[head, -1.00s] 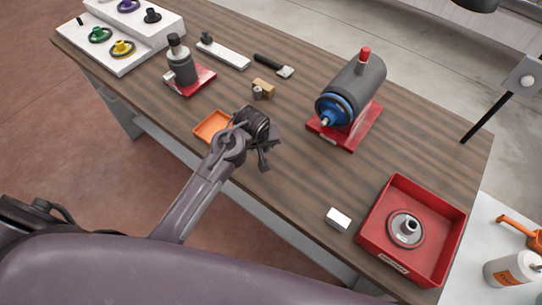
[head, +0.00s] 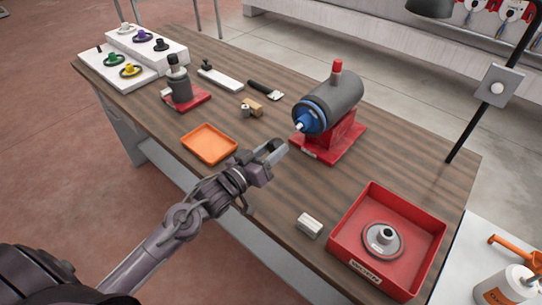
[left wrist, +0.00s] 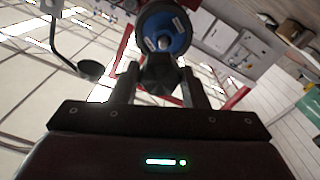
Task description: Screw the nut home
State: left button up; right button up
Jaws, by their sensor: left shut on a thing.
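The edger's grey motor (head: 333,101) stands on a red base, with a blue flange (head: 308,121) and a pale spindle tip (head: 299,127) facing my left gripper. My left gripper (head: 270,153) is in front of the spindle, apart from it, with its fingers pointing towards it. It is shut on a small dark grey piece, likely the nut (left wrist: 160,74), which also shows between the fingers in the head view. Its thread and exact shape cannot be made out. In the left wrist view the blue flange (left wrist: 163,28) lies just beyond the held piece. My right gripper is out of view.
An empty orange tray (head: 209,143) lies left of the gripper. A red bin (head: 347,262) with a grey wheel (head: 383,239) stands at the right, with a white block (head: 309,225) near it. A black lamp stand (head: 478,112) rises behind. Clear wood lies around the motor base.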

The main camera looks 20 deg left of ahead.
pick_arm(q)
jog(key=shift+w+a+f, duration=0.1)
jog(key=shift+w+a, duration=0.15)
jog(key=shift+a, duration=0.1)
jog(key=shift+s+d+p, duration=0.15)
jog(key=shift+p, duration=0.3)
jog(key=shift+w+d, duration=0.1)
jog(key=shift+w, duration=0.2)
jog(key=shift+w+d+b, duration=0.1)
jog(key=shift+w+b, duration=0.25)
jog(key=shift+b+x, duration=0.45)
jog(key=shift+x, duration=1.8)
jog(key=shift+w, duration=0.1)
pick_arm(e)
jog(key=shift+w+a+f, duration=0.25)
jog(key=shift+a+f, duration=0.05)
